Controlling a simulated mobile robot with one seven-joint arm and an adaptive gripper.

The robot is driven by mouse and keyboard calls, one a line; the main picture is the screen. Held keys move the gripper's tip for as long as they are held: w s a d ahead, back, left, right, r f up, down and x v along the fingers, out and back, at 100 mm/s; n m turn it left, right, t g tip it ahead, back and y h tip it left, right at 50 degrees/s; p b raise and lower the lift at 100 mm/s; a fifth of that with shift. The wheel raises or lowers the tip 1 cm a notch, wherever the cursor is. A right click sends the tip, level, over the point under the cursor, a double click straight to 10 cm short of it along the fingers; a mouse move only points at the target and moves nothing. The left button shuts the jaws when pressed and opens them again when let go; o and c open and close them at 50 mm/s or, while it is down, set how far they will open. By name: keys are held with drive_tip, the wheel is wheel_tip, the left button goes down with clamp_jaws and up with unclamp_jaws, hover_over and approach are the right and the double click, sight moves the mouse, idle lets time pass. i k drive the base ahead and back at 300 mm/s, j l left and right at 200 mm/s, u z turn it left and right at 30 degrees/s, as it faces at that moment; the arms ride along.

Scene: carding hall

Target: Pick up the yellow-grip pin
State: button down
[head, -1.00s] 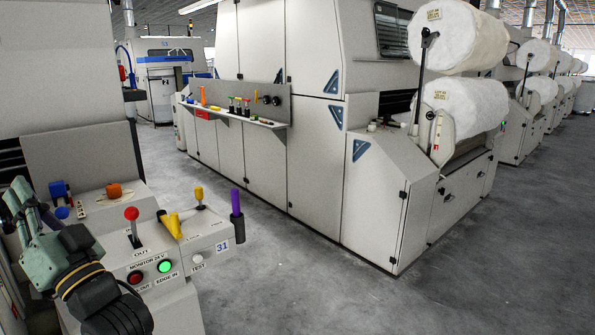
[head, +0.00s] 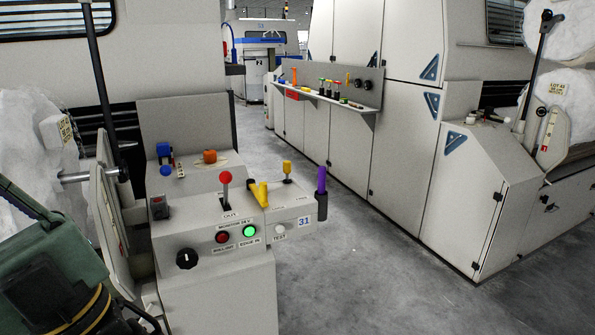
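A small upright pin with a yellow grip (head: 287,167) stands in a dark collar on the right part of the control console (head: 225,290). A larger yellow handle (head: 259,193) leans on the console just left of it. I cannot tell for certain which of the two is the yellow-grip pin. A purple-grip piece (head: 321,181) stands upright at the console's right edge. Only green and black parts of my arm show at the lower left, well apart from these pieces. My gripper's fingertips are not in view.
A red-knob lever (head: 226,178) rises left of the yellow pieces. An orange knob (head: 210,156) and a blue piece (head: 164,151) sit behind. A wall shelf (head: 328,98) holds small coloured items. Grey floor (head: 370,265) right of the console is clear.

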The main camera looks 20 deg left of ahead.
sight(288, 165)
drive_tip(key=i+u, duration=0.1)
drive_tip(key=u, duration=0.5)
drive_tip(key=i+l+u, duration=0.45)
drive_tip(key=l, duration=0.2)
drive_tip(key=i+l+u, duration=0.2)
drive_tip(key=l, duration=0.15)
